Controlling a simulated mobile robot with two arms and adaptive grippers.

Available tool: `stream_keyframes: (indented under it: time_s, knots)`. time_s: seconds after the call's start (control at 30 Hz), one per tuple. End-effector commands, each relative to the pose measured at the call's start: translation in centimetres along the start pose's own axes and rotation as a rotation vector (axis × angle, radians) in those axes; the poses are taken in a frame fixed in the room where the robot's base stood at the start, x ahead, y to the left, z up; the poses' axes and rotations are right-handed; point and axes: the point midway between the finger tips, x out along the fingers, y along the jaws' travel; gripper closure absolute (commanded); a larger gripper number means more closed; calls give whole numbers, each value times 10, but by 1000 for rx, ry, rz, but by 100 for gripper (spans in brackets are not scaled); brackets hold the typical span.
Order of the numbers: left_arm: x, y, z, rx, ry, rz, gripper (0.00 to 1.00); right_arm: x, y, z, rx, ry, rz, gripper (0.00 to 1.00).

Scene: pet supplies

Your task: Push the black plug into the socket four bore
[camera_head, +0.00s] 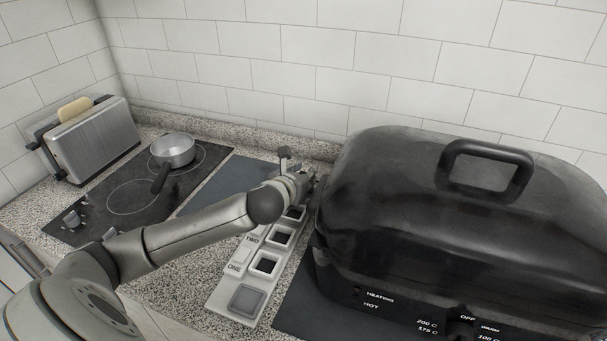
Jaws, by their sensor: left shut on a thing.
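The white socket board (232,287) lies on the counter, running away from me beside the black roaster. It has several square bores; labels ONE and TWO are readable near its front part. Dark open bores show at the near (265,264), middle (280,237) and far (294,213) positions. My left gripper (306,181) is over the far end of the board, close to the roaster. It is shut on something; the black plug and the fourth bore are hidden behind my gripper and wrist. My right gripper is out of view.
The large black roaster (420,230) stands directly right of the board, leaving little room. A grey square pad (247,299) fills the board's near end. A small pot (173,150) sits on the black hob at left, with a toaster (95,142) behind.

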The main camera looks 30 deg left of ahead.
Motion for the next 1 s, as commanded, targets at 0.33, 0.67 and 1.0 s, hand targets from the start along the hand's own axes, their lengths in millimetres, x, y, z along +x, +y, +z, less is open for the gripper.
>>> stream_keyframes:
  time_s: [0.33, 0.67, 1.0]
  knots:
    - [0, 0, 1, 1, -1, 0, 100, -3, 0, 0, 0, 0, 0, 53]
    - [0, 0, 0, 0, 0, 0, 100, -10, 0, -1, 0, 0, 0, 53]
    - [0, 0, -1, 0, 0, 0, 100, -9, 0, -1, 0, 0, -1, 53]
